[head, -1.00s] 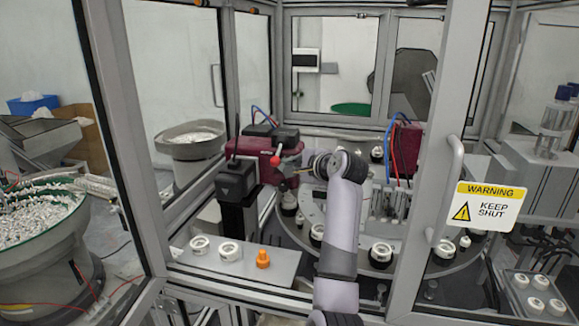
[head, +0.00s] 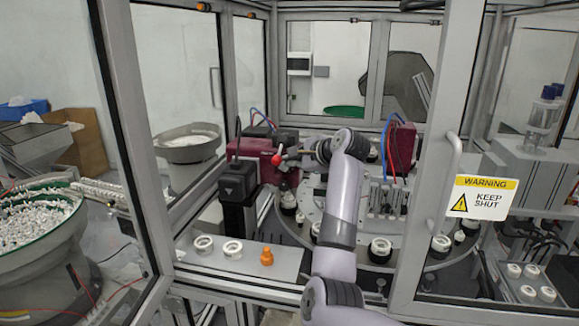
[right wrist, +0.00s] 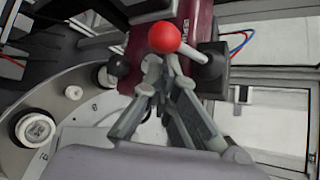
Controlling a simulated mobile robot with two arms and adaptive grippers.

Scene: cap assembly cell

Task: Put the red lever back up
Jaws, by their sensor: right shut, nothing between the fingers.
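The red lever is a red ball knob (head: 276,160) on a short metal rod, in front of the dark red machine unit (head: 252,158). In the right wrist view the red knob (right wrist: 164,38) is at the upper middle, its rod running right and slightly down. My right gripper (head: 291,157) is just right of the knob in the head view. In the right wrist view its shut, empty fingers (right wrist: 160,76) converge just below the knob; whether they touch the lever I cannot tell. My left gripper is not in view.
A grey shelf (head: 290,262) holds two white rings and an orange part (head: 267,256) at the front. A rotary table (head: 300,229) with white caps lies beyond. Cabinet frame posts (head: 125,130) and a door with a warning sign (head: 482,197) flank the opening.

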